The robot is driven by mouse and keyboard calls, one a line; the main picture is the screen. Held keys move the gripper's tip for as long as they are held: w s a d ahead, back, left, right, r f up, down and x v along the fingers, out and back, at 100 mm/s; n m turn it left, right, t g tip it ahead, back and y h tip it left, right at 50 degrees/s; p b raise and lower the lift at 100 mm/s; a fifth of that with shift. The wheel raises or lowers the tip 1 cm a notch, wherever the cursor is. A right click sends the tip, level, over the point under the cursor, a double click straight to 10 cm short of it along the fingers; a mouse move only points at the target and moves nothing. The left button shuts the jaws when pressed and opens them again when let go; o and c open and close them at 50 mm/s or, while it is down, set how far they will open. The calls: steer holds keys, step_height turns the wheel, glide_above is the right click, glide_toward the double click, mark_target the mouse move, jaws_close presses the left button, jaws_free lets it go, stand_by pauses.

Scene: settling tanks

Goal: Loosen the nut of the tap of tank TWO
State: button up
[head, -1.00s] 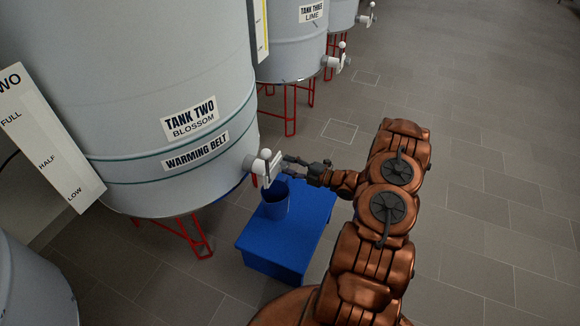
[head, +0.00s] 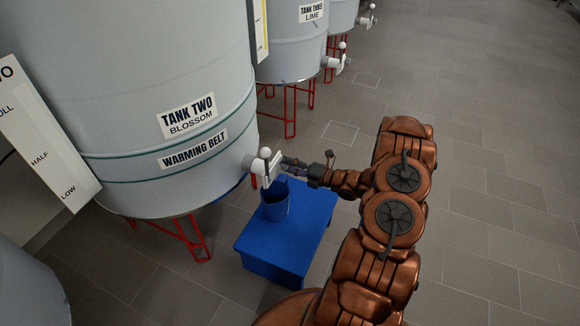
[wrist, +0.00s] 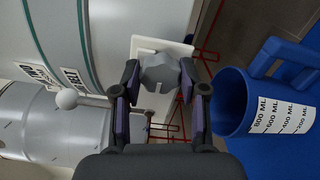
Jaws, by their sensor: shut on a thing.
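Tank TWO (head: 120,70) is the big grey tank at left in the head view, labelled "TANK TWO BLOSSOM". Its white tap (head: 265,163) sticks out low on its right side. In the wrist view the grey, many-sided nut (wrist: 158,74) sits in front of the tap's white square plate (wrist: 147,43). My gripper (wrist: 160,80) has its two fingers on opposite sides of the nut and is shut on it. The tap's white ball-ended handle (wrist: 67,98) lies left of the fingers. In the head view my gripper (head: 284,163) reaches the tap from the right, and the nut is too small to make out.
A blue measuring jug (head: 275,200) stands on a blue stand (head: 290,240) just below the tap. In the wrist view the jug (wrist: 231,104) is close to the right finger. Tank THREE (head: 295,45) and its tap stand behind. The tiled floor (head: 500,150) at right is clear.

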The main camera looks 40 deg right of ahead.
steer(key=shift+a+f, duration=0.1)
steer(key=o, duration=1.1)
steer(key=shift+o, duration=0.2)
steer(key=v, duration=1.2)
